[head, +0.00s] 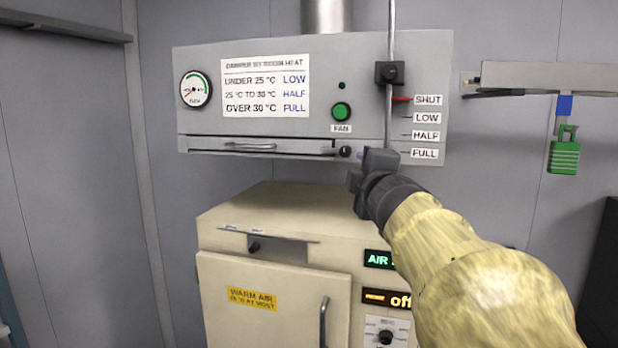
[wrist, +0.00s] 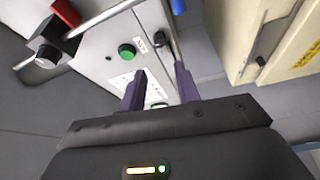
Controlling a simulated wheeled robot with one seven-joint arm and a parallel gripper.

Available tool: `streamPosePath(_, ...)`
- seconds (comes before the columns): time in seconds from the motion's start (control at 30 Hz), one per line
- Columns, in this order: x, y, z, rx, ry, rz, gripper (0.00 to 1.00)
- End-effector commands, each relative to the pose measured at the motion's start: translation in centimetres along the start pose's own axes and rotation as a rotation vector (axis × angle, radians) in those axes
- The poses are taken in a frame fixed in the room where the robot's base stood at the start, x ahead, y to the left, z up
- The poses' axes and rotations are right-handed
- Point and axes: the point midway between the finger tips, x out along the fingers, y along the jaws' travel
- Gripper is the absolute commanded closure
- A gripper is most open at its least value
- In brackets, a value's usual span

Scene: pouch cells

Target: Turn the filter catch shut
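The filter catch (head: 345,152) is a small black knob at the right end of the filter drawer (head: 290,146), low on the grey hood. In the wrist view the catch (wrist: 160,39) shows just beyond my fingertips. Its exact turn is too small to tell. My gripper (head: 366,170) is just right of and below the catch, in front of the hood. In the wrist view my gripper (wrist: 160,71) has its two fingers apart with nothing between them. It does not appear to touch the catch.
A vertical damper rod (head: 390,35) with a black block (head: 389,73) runs close by; its red pointer (head: 402,99) is at SHUT. The green fan button (head: 341,112) is above the catch. A cream oven (head: 270,200) stands below. A green padlock (head: 563,155) hangs at right.

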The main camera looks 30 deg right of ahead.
Motion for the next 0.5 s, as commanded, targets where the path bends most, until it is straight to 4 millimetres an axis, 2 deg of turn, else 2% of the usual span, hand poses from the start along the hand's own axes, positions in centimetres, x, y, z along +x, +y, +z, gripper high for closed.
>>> streamPosePath(0.5, -2.4, 0.1, 0.1, -0.001, -0.003, -0.001, 0.68)
